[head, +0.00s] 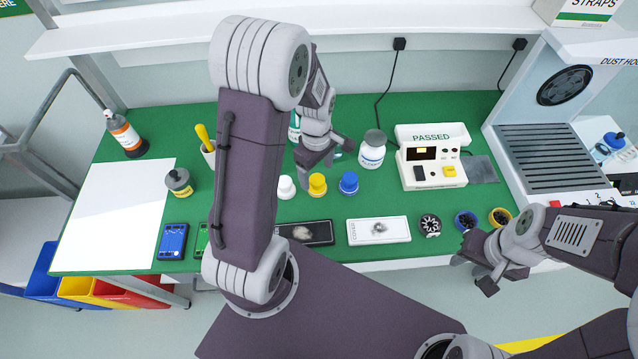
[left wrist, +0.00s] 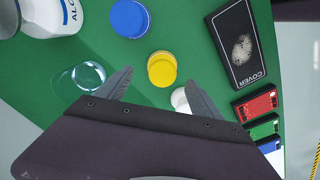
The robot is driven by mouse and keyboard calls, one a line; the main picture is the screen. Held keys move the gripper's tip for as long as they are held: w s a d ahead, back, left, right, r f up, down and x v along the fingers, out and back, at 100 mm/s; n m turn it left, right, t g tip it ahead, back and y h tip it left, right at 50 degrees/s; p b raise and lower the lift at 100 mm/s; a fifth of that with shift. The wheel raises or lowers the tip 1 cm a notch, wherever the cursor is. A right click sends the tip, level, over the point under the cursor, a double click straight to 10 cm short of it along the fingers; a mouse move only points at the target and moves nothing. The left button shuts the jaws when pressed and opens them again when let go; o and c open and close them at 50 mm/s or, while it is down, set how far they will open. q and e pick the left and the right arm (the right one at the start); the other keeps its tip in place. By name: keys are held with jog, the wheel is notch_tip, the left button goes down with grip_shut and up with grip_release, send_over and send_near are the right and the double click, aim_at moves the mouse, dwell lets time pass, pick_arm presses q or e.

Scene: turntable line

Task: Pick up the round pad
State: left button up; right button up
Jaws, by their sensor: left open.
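Three small round pieces stand in a row on the green mat: white (head: 286,187), yellow (head: 317,184) and blue (head: 349,183). I cannot tell which round thing is the pad. My left gripper (head: 322,160) is above the mat just behind the row, open and empty. In the left wrist view the yellow piece (left wrist: 162,68) lies just ahead of its open fingers (left wrist: 160,80). The blue piece (left wrist: 130,18) is further off, and the white piece (left wrist: 181,100) is partly hidden by one finger. My right gripper (head: 474,272) hangs near the bench's front edge, apparently open and empty.
A clear round glass piece (left wrist: 88,75) is beside one left finger. A white bottle (head: 372,150) and the PASSED tester (head: 432,165) stand right of the row. Cover plates (head: 379,230) and small round containers (head: 466,220) line the front edge.

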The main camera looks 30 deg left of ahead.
aim_at(317, 179)
pick_arm(q)
jog(key=f, duration=0.4)
jog(key=shift+s+d+f, duration=0.1)
jog(key=shift+s+f, duration=0.05)
jog(key=shift+s, duration=0.2)
jog(key=shift+w+f, duration=0.2)
jog(key=shift+f, duration=0.15)
jog(key=c, duration=1.5)
jog(key=shift+o, duration=0.2)
notch_tip(317, 179, up, 4)
jog(key=shift+r, duration=0.15)
jog(key=s+d+r, duration=0.6)
jog(key=s, duration=0.4)
jog(key=shift+r, duration=0.4)
